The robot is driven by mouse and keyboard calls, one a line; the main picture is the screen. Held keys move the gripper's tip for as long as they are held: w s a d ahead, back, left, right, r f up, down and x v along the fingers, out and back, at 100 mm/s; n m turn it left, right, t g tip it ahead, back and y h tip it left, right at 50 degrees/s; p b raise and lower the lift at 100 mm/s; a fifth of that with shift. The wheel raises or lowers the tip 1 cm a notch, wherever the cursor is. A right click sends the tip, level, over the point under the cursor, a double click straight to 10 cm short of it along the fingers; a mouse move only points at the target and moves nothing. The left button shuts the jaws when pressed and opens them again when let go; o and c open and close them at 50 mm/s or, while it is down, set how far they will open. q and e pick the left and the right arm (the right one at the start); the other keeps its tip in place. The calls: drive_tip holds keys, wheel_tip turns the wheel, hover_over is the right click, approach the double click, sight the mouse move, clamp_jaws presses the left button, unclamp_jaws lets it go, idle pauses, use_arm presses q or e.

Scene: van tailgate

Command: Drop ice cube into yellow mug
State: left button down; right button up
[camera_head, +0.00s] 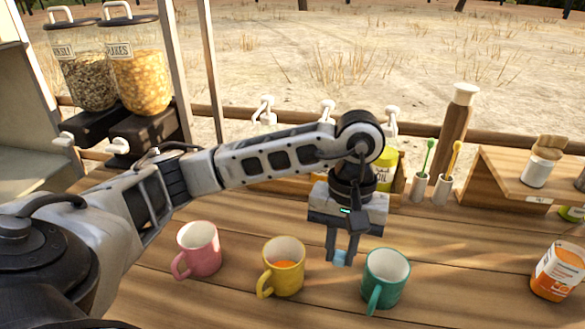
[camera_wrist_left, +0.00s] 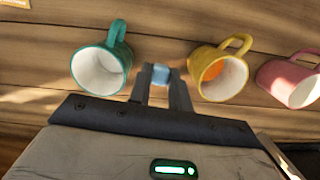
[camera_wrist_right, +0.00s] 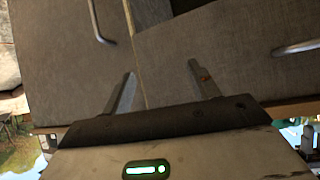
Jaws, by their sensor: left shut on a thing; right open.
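The yellow mug (camera_head: 284,272) stands upright on the wooden table with something orange inside. It also shows in the left wrist view (camera_wrist_left: 222,74). My left gripper (camera_head: 342,258) is shut on a small light-blue ice cube (camera_head: 340,259) between the yellow mug and the green mug. In the left wrist view the ice cube (camera_wrist_left: 160,75) sits between the fingertips, to the left of the yellow mug's rim. My right gripper (camera_wrist_right: 158,92) is open and empty, in front of grey cabinet fronts, and is seen only in the right wrist view.
The green mug (camera_head: 386,277) stands close to the right of the left gripper. The pink mug (camera_head: 198,248) stands left of the yellow one. An orange-and-white jar (camera_head: 557,272) is at the right edge. Toothbrush holders (camera_head: 442,190) and a yellow bottle (camera_head: 385,168) stand behind.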

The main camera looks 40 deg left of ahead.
use_arm(q)
drive_tip(key=s+a+r+n+t+p, duration=0.15)
drive_tip(key=a+r+n, duration=0.35)
drive_tip(key=n, duration=0.7)
drive_tip(key=s+a+r+n+t+p, duration=0.15)
drive_tip(key=a+r+n, duration=0.35)
drive_tip(key=n, duration=0.8)
drive_tip(key=f+b, duration=0.1)
drive_tip(key=f, duration=0.1)
drive_tip(key=f+b, duration=0.1)
drive_tip(key=f, duration=0.1)
drive_tip(key=f+b, duration=0.1)
drive_tip(key=b, duration=0.1)
drive_tip(key=shift+s+a+f, duration=0.2)
drive_tip(key=shift+s+f, duration=0.1)
drive_tip(key=shift+f, duration=0.1)
use_arm(e)
drive_tip(key=shift+s+f, duration=0.35)
drive_tip(key=shift+s, duration=0.25)
drive_tip(key=shift+s+f, duration=0.35)
drive_tip(key=shift+s, duration=0.2)
use_arm(q)
drive_tip(key=c, duration=1.2)
unclamp_jaws()
